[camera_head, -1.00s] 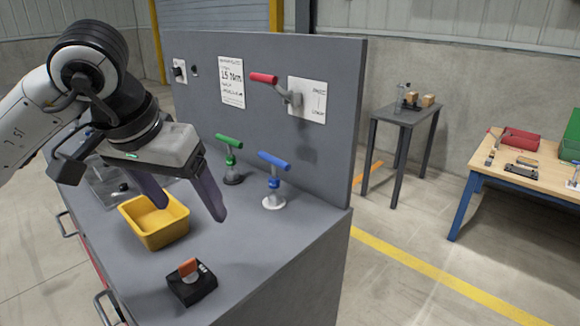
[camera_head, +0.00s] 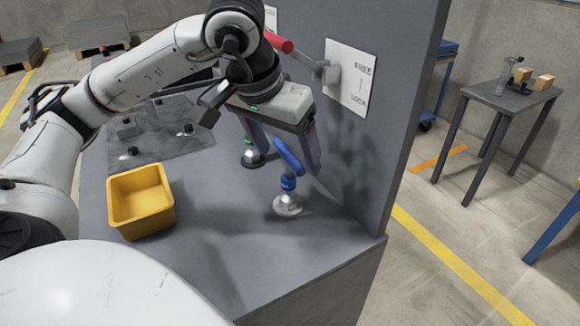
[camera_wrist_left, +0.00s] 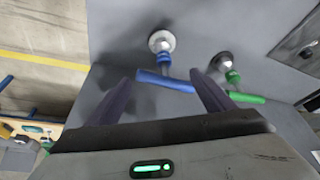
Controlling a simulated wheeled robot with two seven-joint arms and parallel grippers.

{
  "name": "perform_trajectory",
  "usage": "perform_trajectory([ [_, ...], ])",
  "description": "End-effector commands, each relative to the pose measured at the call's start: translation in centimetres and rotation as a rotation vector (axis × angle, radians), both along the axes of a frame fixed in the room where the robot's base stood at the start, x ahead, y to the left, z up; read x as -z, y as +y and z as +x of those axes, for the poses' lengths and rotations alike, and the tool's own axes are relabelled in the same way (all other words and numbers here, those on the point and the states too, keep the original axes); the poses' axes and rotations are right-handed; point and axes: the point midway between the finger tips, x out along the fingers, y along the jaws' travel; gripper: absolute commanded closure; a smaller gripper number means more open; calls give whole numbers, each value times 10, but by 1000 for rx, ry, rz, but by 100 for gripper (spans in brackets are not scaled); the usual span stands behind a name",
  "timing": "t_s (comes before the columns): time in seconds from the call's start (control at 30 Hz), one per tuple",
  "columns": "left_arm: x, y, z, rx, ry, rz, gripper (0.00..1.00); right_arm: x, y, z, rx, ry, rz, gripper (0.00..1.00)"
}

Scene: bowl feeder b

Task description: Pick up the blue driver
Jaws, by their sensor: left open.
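The blue driver (camera_head: 288,203) stands upright on the grey workbench, its blue T-handle on top and a round silver base below. My left gripper (camera_head: 287,160) is open above it, with the handle showing near and partly in front of one finger. In the left wrist view the driver's blue handle (camera_wrist_left: 165,82) lies crosswise between the spread fingertips (camera_wrist_left: 160,78). One finger overlaps the handle's end; contact cannot be told. The green driver (camera_head: 250,158) stands close by, partly hidden by the other finger. It also shows in the left wrist view (camera_wrist_left: 242,97). My right gripper is not seen.
A grey upright panel (camera_head: 400,100) with a red-handled lever (camera_head: 280,42) rises just behind the gripper. A yellow bin (camera_head: 140,200) stands to the left on the workbench (camera_head: 225,250). The bench front is clear. A small side table (camera_head: 500,100) is at right.

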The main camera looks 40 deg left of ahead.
Motion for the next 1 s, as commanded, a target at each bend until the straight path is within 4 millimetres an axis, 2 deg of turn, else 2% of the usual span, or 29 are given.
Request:
perform_trajectory([
  [0.37,44,0,19,-2,3,-1,24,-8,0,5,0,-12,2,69],
  [0.67,48,0,21,-1,-1,0,24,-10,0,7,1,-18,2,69],
  [1.0,48,0,21,-1,-1,0,82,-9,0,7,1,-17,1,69],
])
